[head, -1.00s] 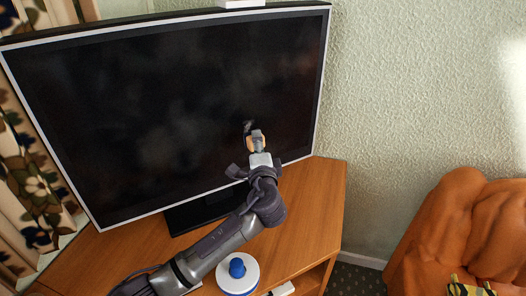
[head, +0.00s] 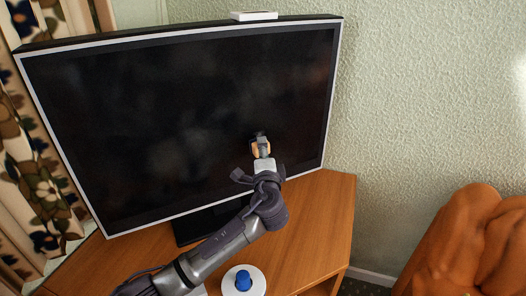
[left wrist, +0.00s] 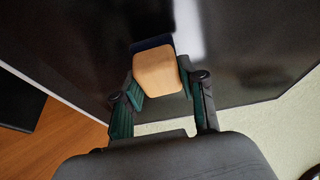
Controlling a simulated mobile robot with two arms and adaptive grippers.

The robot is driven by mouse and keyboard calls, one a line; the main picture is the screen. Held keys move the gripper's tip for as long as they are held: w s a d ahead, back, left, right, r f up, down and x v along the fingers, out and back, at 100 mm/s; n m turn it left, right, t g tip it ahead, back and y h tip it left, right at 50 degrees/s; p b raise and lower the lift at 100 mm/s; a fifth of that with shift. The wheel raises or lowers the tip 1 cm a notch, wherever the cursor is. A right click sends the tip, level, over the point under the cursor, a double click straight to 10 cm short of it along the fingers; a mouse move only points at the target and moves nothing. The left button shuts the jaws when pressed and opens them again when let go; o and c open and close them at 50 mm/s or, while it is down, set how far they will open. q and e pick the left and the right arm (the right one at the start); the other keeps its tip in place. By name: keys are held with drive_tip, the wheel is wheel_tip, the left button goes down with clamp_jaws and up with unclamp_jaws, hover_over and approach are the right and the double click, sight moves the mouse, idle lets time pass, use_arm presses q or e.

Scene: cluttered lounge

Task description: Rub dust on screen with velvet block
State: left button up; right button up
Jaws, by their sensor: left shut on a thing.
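The velvet block (left wrist: 157,75) is a tan block with a dark blue face (left wrist: 152,44) on its far side. It also shows, small, in the head view (head: 266,148). My left gripper (head: 261,148) is shut on the block; in the left wrist view its fingers (left wrist: 160,82) hold the block's two sides. The blue face points toward the large dark screen (head: 150,110), at its lower right part. The block is at or very close to the screen; I cannot tell if it touches. Faint grey smudges, perhaps dust, show on the screen. My right gripper is not in view.
The screen stands on a wooden cabinet (head: 320,220). A white disc with a blue knob (head: 243,281) sits in front, under my left arm. A white box (head: 254,15) lies on top of the screen. Curtains are at left, an orange armchair (head: 465,245) at right.

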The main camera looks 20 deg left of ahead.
use_arm(q)
drive_tip(key=shift+w+a, duration=0.35)
drive_tip(key=shift+w, duration=0.05)
drive_tip(key=shift+w+a, duration=0.3)
idle(0.3)
drive_tip(key=shift+w+d+f+b, duration=0.1)
drive_tip(key=shift+w+d+b, duration=0.75)
drive_tip(key=shift+d+b, duration=0.15)
drive_tip(key=shift+w+d+b, duration=0.3)
drive_tip(key=shift+w+d, duration=0.15)
drive_tip(key=shift+d, duration=0.1)
drive_tip(key=shift+w+a, duration=0.1)
drive_tip(key=shift+a, duration=0.05)
drive_tip(key=shift+s+a+r+p, duration=0.2)
drive_tip(key=shift+s+a+p, duration=0.35)
drive_tip(key=shift+a, duration=0.1)
drive_tip(key=shift+s+a+p, duration=0.4)
drive_tip(key=shift+s+a, duration=0.35)
drive_tip(key=shift+a, duration=0.15)
